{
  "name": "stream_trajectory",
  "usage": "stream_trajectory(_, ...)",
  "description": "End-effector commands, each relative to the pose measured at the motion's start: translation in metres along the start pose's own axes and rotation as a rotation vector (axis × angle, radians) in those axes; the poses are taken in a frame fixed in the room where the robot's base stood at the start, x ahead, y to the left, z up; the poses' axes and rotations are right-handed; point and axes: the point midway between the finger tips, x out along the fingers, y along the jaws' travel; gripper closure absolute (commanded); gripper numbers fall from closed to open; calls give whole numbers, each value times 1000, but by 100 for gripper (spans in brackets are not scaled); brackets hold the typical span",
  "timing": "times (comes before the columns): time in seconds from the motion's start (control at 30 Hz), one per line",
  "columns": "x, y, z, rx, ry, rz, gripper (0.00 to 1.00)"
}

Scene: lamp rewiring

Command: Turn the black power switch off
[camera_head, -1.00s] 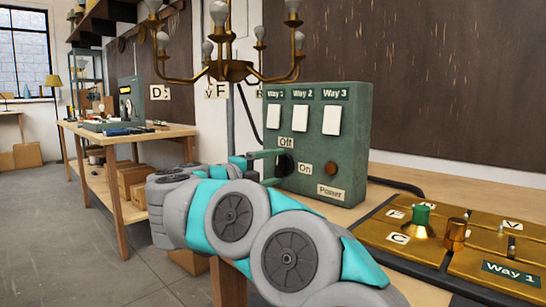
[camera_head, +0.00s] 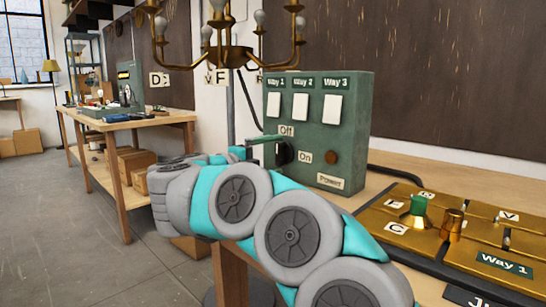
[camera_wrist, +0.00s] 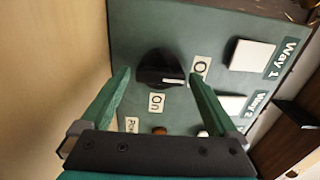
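The black power switch (camera_head: 284,152) is a round knob low on the front of the green control box (camera_head: 360,120). In the wrist view the knob (camera_wrist: 152,70) lies between my two green fingertips. Its white mark points right, to the side of the Off label (camera_wrist: 199,70), which a finger partly covers. The On label (camera_wrist: 156,102) is below the knob there. My gripper (camera_wrist: 160,73) is open, with a small gap seen on each side of the knob. In the head view my gripper (camera_head: 268,145) is at the knob; one finger and my arm partly hide it.
Three white switches (camera_head: 301,107) sit above the knob, and a brown button (camera_head: 331,158) to its right. A brass lamp (camera_head: 228,57) hangs close above my gripper. A gold board (camera_head: 400,230) with terminals lies at right. Another bench (camera_head: 150,118) stands behind at left.

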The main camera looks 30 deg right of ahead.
Motion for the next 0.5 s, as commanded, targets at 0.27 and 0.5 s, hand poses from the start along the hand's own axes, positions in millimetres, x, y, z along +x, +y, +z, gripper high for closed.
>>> stream_trajectory(0.27,-1,0,0,1,0,0,0)
stream_trajectory(0.5,-26,0,1,2,-4,-1,0)
